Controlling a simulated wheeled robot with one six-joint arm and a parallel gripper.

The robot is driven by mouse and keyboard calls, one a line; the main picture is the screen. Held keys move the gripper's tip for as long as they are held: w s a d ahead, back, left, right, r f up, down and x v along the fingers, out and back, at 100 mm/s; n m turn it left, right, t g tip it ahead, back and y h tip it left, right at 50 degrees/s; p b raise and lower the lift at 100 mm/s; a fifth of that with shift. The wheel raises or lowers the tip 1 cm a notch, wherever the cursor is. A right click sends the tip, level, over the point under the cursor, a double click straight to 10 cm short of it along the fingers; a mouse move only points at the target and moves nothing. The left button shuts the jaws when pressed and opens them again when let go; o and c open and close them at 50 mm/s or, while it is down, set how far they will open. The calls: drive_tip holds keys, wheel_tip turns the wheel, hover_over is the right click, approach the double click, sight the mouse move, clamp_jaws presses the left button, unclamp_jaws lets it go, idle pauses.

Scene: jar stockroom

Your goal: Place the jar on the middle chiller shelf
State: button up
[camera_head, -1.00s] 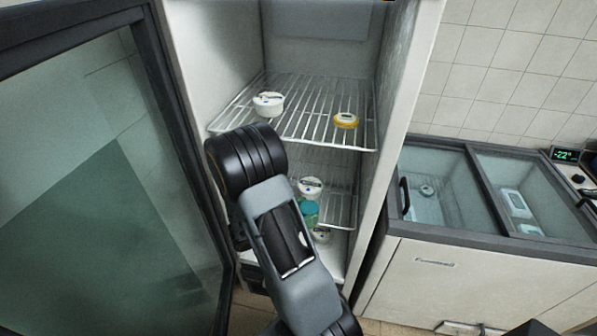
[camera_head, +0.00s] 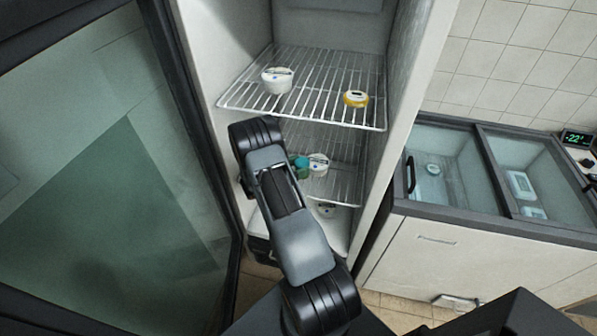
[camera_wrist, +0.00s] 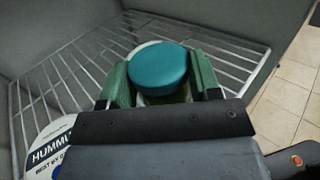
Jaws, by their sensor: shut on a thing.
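My gripper (camera_wrist: 160,80) is shut on a jar with a teal lid (camera_wrist: 158,70) and glassy sides mostly hidden by the green fingers. The jar looks upright over a wire shelf (camera_wrist: 75,80) in the wrist view. In the head view my arm reaches into the open chiller at the middle shelf (camera_head: 343,185), and the teal lid (camera_head: 302,172) shows just right of the wrist. I cannot tell whether the jar's base touches the wires.
A white tub (camera_head: 318,166) stands close right of the jar. A hummus tub (camera_wrist: 45,140) is near the gripper's left. The top shelf holds a white tub (camera_head: 277,80) and a yellow-rimmed one (camera_head: 356,98). The glass door (camera_head: 110,190) stands open left; a chest freezer (camera_head: 450,250) is right.

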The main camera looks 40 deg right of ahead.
drive_tip(key=shift+w+d+f, duration=0.15)
drive_tip(key=shift+w+f, duration=0.1)
drive_tip(key=shift+f, duration=0.1)
drive_tip(key=shift+w+f+p, duration=0.1)
drive_tip(key=shift+f+p, duration=0.45)
drive_tip(key=shift+f, duration=1.1)
